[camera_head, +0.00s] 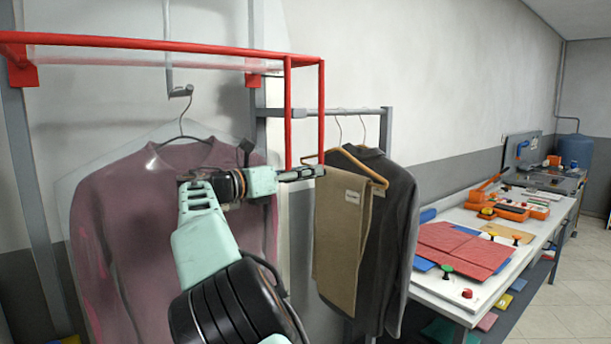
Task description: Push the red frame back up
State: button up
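The red frame (160,44) stretches across the upper left in the head view. Its top bars run roughly level, and two red bars hang down at its right end. My gripper (318,171) is at the bottom of these hanging bars, pointing right, and overlaps their lower end in the picture. I cannot tell whether it touches the frame. The fingers are small and seen from the side, so their opening does not show.
A mauve sweater (110,230) hangs behind my arm. A dark jacket (397,215) and tan trousers (338,225) hang on a grey rack (350,111) close to my gripper. A white table (450,292) with red cloth and tools stands at right. Floor (575,305) is clear there.

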jog(key=shift+a+f, duration=0.1)
jog(key=shift+f, duration=0.1)
jog(key=v, duration=1.2)
